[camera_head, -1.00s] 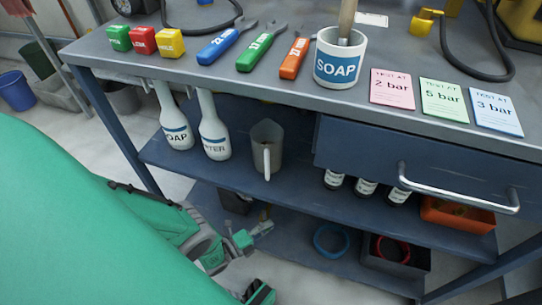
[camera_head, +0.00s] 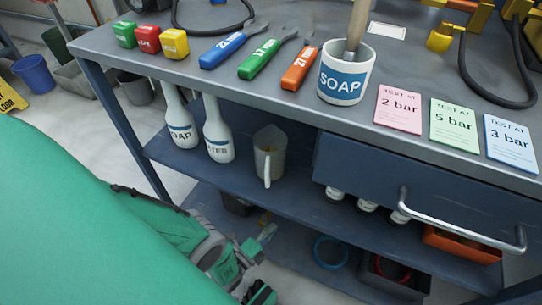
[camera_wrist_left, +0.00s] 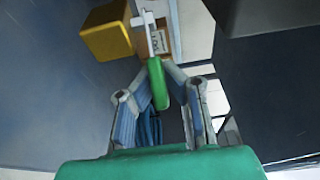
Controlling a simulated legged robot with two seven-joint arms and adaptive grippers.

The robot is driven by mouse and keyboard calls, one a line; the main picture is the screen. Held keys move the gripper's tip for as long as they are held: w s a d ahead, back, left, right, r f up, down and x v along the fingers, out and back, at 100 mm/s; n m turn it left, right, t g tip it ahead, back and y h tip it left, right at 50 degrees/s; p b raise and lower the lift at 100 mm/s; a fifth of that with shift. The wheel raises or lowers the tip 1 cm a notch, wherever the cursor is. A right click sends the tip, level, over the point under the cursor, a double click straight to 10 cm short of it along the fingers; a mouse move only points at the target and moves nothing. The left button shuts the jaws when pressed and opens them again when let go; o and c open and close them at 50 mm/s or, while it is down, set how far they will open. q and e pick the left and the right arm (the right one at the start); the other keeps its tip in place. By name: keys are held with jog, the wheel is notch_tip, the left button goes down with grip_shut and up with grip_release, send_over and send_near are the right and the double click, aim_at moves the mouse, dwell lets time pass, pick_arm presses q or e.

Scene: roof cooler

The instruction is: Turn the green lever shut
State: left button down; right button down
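No green lever can be made out for certain in the head view. In the left wrist view a rounded green bar (camera_wrist_left: 158,83) shows between the fingers, in front of a brown block with a label (camera_wrist_left: 158,40). It looks like a lever, but I cannot tell whether a finger touches it. My left gripper (camera_head: 266,262) is low at the front of the bench's lower shelf, fingers spread apart. It also shows in the left wrist view (camera_wrist_left: 163,98). My right gripper is in no view.
A steel workbench (camera_head: 215,82) holds coloured blocks, wrenches, a soap cup (camera_head: 346,75) and test cards. Bottles and a jug (camera_head: 270,155) stand on the shelf below. A drawer handle (camera_head: 460,225) sticks out. A yellow block (camera_wrist_left: 107,40) is near the left finger.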

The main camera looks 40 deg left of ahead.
pick_arm(q)
jog(key=shift+s+a+f, duration=0.2)
jog(key=shift+s+a, duration=0.05)
jog(key=shift+s, duration=0.1)
jog(key=shift+a+f, duration=0.1)
jog(key=shift+a, duration=0.1)
jog(key=c, duration=1.6)
grip_release()
jog(key=shift+w+d, duration=0.15)
jog(key=shift+d, duration=0.05)
jog(key=s+a, duration=0.1)
jog(key=s, duration=1.1)
